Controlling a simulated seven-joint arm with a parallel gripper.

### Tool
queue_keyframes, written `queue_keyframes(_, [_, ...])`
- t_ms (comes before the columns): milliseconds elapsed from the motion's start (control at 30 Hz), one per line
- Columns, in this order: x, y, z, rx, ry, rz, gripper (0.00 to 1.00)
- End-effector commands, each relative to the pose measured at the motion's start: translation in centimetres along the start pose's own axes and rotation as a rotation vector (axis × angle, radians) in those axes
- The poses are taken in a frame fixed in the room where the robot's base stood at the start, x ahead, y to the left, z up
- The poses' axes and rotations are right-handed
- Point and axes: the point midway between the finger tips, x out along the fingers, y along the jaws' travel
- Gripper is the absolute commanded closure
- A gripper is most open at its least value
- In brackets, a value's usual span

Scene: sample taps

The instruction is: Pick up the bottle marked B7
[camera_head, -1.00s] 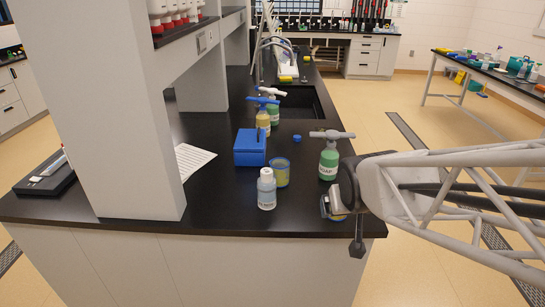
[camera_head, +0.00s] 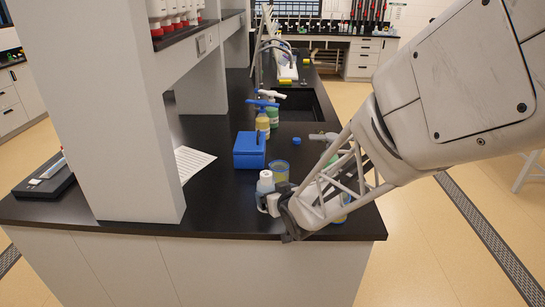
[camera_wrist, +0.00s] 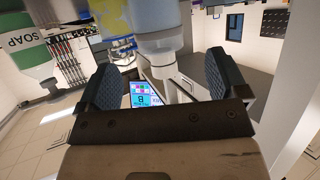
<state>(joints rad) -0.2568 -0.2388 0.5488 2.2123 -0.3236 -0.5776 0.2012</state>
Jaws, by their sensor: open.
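A small translucent pale-blue bottle with a white cap (camera_head: 265,178) stands near the front edge of the black bench. I cannot read its marking now. My gripper (camera_head: 270,204) is at this bottle, low and on its right, and hides part of its body. In the wrist view the scene is upside down. The bottle's pale body (camera_wrist: 150,14) shows at the top, its neck and cap pointing downward in the picture. The bottle lies across the gap between my two open dark fingers (camera_wrist: 158,80); I cannot tell whether either touches it.
A blue box (camera_head: 249,152) stands farther back. A grey pillar (camera_head: 120,130) rises at left.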

Motion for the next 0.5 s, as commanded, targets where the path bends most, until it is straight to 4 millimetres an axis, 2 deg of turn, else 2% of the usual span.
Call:
queue_keyframes(333, [0.08, 0.01, 0.01, 0.0, 0.0, 0.0, 0.08])
queue_keyframes(500, [0.78, 0.02, 0.03, 0.0, -0.002, 0.0, 0.08])
